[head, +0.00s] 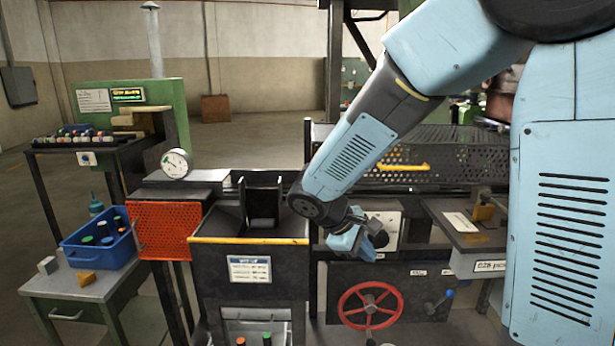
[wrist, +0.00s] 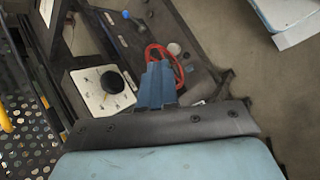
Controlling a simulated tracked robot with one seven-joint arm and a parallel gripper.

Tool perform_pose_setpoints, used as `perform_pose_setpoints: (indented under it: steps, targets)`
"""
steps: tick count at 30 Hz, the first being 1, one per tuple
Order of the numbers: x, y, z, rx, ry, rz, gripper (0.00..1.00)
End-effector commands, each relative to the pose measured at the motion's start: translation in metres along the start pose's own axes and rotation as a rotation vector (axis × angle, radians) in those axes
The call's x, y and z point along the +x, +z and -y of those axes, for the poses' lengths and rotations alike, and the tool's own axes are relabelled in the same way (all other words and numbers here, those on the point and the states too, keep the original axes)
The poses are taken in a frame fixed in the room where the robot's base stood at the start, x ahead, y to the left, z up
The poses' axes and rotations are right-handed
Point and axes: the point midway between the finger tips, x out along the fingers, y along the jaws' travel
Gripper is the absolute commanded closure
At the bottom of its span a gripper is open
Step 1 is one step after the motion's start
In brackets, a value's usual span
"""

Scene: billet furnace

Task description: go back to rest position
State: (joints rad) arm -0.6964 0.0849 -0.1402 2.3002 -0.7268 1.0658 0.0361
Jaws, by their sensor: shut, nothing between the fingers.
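My gripper (head: 378,243) hangs at the end of my bent arm in the head view. It is in front of the dark machine bench, just above the red handwheel (head: 370,306) and beside the white dial plate (head: 383,228). In the wrist view my gripper (wrist: 158,68) shows as blue fingers held together, with nothing between them. The red handwheel (wrist: 166,52) shows partly behind the fingers. The dial plate (wrist: 103,92) with its black knob is to their left. My arm hides part of the bench behind it.
A black hopper with a yellow edge (head: 249,241) stands left of my gripper. A perforated guard with a yellow handle (head: 404,166) is behind my forearm. A blue bin (head: 98,243) sits on a side table at left. Open floor (wrist: 240,75) shows right in the wrist view.

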Motion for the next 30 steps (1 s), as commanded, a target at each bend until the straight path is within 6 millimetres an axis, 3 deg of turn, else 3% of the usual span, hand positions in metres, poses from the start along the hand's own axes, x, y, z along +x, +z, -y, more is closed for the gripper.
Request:
perform_pose_setpoints:
  steps: [3,15,30]
  targets:
    - [-0.005,0.032,-0.007,0.118,-0.075,-0.044,1.0]
    - [-0.026,0.12,-0.011,0.495,-0.275,-0.209,1.0]
    - [-0.065,0.204,0.008,0.949,-0.407,-0.455,1.0]
